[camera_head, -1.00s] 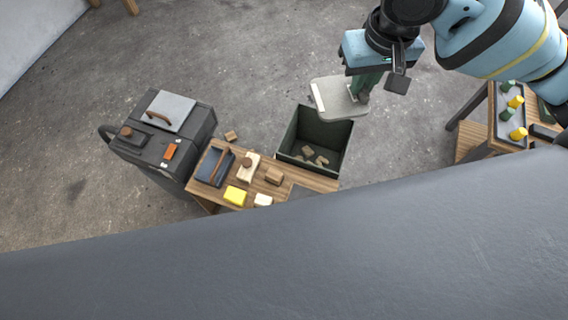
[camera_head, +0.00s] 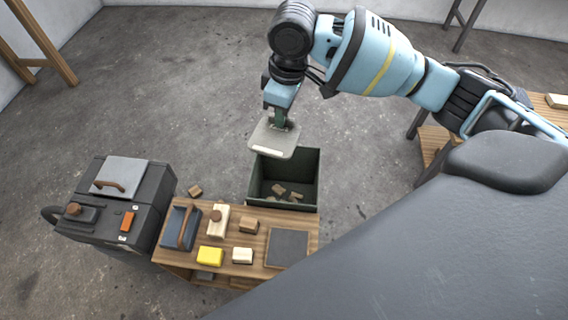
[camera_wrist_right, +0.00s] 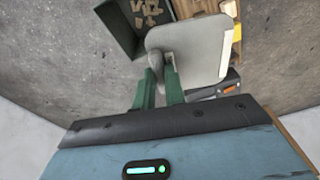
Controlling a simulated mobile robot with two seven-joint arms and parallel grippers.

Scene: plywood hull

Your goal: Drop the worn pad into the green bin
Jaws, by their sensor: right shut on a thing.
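My right gripper (camera_head: 279,120) is shut on the worn pad (camera_head: 272,140), a light grey, rounded square plate with a pale strip along one edge. In the head view the pad overlaps the far left rim of the dark green bin (camera_head: 304,164). It appears held above rim height, but the exact gap cannot be told. In the right wrist view the green fingers (camera_wrist_right: 161,84) grip a knob on the pad (camera_wrist_right: 205,42), and the bin (camera_wrist_right: 119,27) lies beside it to the upper left. Wood scraps lie in the bin. My left gripper is not in view.
A wooden bench (camera_head: 247,272) adjoins the bin, with a yellow block (camera_head: 210,257), a dark square plate (camera_head: 287,248) and other blocks on it. A dark machine (camera_head: 118,205) stands left. A loose block (camera_head: 195,191) sits near the bench's far edge. Open floor lies behind.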

